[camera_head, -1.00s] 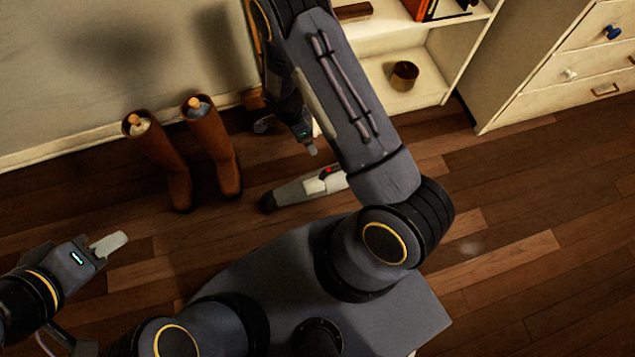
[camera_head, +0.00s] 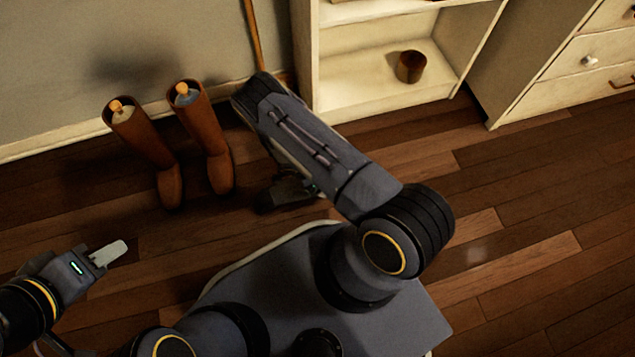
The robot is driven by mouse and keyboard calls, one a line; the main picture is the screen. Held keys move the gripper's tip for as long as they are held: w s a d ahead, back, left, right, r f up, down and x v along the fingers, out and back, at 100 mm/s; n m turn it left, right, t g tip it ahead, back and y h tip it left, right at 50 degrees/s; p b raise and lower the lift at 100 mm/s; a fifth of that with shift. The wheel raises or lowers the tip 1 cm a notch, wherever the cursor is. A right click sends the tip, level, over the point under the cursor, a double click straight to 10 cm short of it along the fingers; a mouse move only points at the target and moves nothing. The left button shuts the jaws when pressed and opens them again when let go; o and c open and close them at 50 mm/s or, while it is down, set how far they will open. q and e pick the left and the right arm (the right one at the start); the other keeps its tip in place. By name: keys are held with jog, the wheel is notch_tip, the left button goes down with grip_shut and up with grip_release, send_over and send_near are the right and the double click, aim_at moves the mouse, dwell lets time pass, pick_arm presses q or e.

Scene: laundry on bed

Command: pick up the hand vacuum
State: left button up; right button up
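The hand vacuum (camera_head: 268,203) lies on the wooden floor in front of the boots. Only what looks like its dark end shows; the rest is hidden by my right arm. My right gripper (camera_head: 308,186) is low beside the vacuum, mostly behind the forearm, with just a small lit part showing. I cannot see its fingers, nor whether it touches the vacuum. My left gripper (camera_head: 110,253) is at the lower left, well away from the vacuum and over bare floor. A pale finger shows on it, but its opening cannot be made out.
Two brown boots (camera_head: 208,140) stand upright left of my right arm, near the wall. A cream shelf (camera_head: 345,105) with a brown cup (camera_head: 410,67) stands behind the arm. A drawer cabinet (camera_head: 545,90) is at the upper right. The floor on the right is clear.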

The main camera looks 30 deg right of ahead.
jog(key=shift+d+f, duration=0.2)
jog(key=shift+f, duration=0.25)
jog(key=shift+r, duration=0.1)
jog(key=c, duration=1.5)
jog(key=shift+r, duration=0.15)
